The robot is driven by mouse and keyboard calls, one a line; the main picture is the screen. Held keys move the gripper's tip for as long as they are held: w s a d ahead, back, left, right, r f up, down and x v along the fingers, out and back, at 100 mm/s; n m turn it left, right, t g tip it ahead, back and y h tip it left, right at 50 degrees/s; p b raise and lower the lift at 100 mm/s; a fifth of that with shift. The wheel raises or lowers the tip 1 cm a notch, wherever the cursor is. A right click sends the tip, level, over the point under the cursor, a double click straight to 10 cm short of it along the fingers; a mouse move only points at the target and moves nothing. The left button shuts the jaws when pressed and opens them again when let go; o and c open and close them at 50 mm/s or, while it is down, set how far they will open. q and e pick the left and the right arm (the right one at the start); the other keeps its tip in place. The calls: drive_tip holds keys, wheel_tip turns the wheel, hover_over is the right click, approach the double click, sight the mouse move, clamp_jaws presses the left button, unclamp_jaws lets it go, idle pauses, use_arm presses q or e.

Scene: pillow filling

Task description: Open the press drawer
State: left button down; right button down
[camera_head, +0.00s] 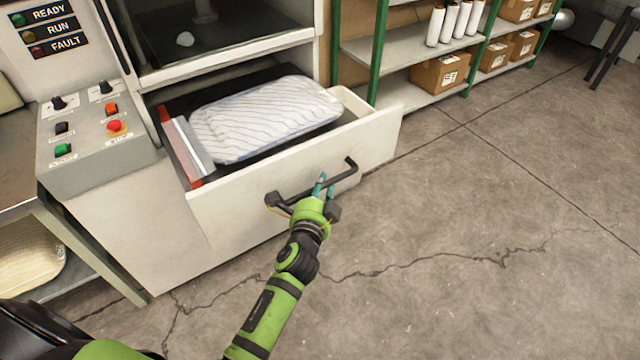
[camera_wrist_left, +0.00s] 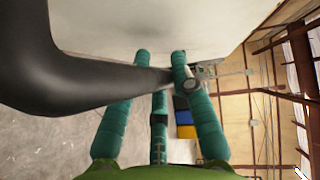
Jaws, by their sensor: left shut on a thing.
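The press drawer (camera_head: 235,210) is pulled part of the way out of the white press, and its inside shows from above. A white pillow with thin wavy lines (camera_head: 265,118) lies in it. The drawer's black handle (camera_head: 347,172) runs along the front panel. My left gripper (camera_head: 322,185) is at the middle of the handle, with its teal fingers shut on it. In the left wrist view the dark handle bar (camera_wrist_left: 75,90) passes between the teal fingers (camera_wrist_left: 165,75). My right gripper is not in view.
A control panel (camera_head: 90,130) with buttons stands left of the drawer. Green-framed shelves (camera_head: 405,50) with cardboard boxes (camera_head: 438,72) and white rolls stand at the back right. The concrete floor (camera_head: 480,240) in front and to the right is clear.

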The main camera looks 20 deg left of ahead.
use_arm(q)
drive_tip(key=shift+s+d, duration=0.15)
drive_tip(key=c, duration=1)
unclamp_jaws()
drive_tip(key=shift+c, duration=0.2)
drive_tip(key=s+d+r, duration=0.1)
drive_tip(key=s, duration=1)
drive_tip(key=shift+s+r, duration=0.35)
drive_tip(key=shift+d, duration=0.1)
